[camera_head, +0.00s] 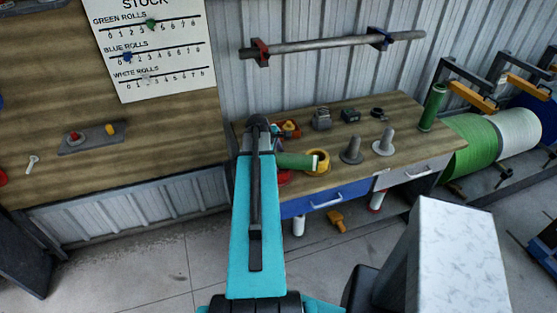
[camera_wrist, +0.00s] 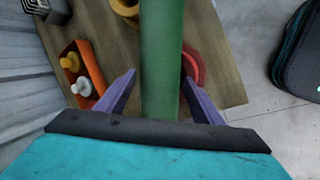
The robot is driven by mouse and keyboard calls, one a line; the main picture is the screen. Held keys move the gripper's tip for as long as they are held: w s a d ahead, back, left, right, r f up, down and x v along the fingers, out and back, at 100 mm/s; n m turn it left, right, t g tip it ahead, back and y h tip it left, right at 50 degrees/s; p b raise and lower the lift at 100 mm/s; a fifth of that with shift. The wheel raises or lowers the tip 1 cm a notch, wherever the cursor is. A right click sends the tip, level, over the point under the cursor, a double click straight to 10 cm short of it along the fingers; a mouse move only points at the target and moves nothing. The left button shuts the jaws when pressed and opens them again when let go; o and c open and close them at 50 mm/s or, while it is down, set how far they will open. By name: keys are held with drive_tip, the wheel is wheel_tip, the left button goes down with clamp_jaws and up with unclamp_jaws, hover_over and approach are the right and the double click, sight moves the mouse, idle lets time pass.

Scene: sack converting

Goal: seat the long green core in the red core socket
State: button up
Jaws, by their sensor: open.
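A green core (camera_head: 297,161) lies sideways near the left end of the workbench, its right end by a yellow ring-shaped socket (camera_head: 319,161). In the wrist view the green core (camera_wrist: 161,60) runs between the fingers of my gripper (camera_wrist: 159,78). The gripper is open, with gaps beside the core. The red core socket (camera_wrist: 195,67) shows to the right of the core, which hides part of it. In the head view the red socket (camera_head: 284,177) is mostly behind my arm. I cannot tell whether the core touches it. Another green core (camera_head: 432,107) stands upright at the bench's right.
Two grey posts (camera_head: 383,143) stand on the workbench (camera_head: 405,112). An orange bin (camera_wrist: 92,72) with small parts sits left of my gripper in the wrist view. A grey bar (camera_head: 330,44) hangs on the wall. The floor before the drawers is partly open.

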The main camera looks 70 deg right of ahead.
drive_tip(key=shift+c, duration=0.2)
drive_tip(key=c, duration=1.2)
drive_tip(key=shift+c, duration=0.2)
